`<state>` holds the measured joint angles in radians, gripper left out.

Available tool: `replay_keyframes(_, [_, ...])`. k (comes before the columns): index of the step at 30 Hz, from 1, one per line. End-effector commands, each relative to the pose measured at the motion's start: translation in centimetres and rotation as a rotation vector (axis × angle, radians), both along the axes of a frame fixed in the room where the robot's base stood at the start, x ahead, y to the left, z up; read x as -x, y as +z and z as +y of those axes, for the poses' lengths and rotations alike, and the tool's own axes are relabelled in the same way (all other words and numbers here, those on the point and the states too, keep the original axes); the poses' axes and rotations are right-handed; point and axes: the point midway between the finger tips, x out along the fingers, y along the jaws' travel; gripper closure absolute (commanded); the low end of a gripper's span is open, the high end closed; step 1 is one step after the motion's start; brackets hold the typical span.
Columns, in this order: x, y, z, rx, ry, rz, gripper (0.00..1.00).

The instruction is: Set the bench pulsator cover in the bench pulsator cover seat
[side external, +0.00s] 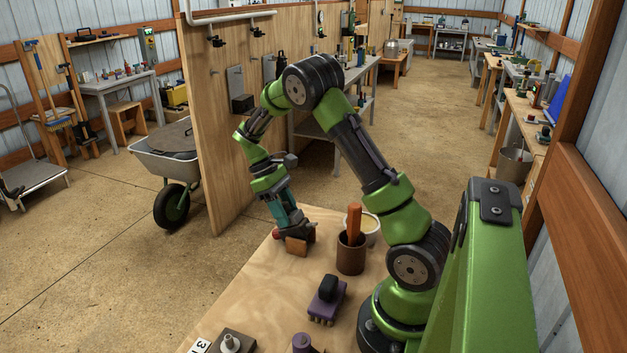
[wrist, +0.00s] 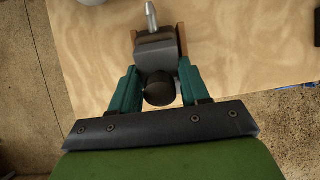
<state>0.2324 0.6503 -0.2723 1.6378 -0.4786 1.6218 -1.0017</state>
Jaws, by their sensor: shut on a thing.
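My gripper (wrist: 160,78) is shut on a dark grey part with a round black knob (wrist: 158,92) and a pale metal spout, which I take to be the bench pulsator cover (wrist: 155,47). In the side view my gripper (side external: 288,222) points down at the bench's far end, with the dark cover (side external: 303,232) at its tips. A brown block (side external: 297,246) is directly below or beside the cover; its edges show on both sides of the cover in the wrist view. I cannot tell whether cover and block touch. I cannot tell which thing is the seat.
On the plywood bench (side external: 258,290) stand a brown cup (side external: 351,258) with an orange handle, a pale bowl (side external: 371,229), a purple part with a black top (side external: 327,298), another purple part (side external: 303,343) and a dark plate with a metal post (side external: 232,345). The bench's left part is clear.

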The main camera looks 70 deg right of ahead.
Motion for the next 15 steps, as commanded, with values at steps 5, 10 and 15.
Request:
replay_keyframes(5, [0.08,-0.14,0.02,0.000,0.000,0.000,0.39])
replay_keyframes(10, [0.07,-0.13,0.02,0.000,0.000,0.000,0.25])
replay_keyframes(15, [0.07,-0.12,0.02,0.000,0.000,0.000,0.25])
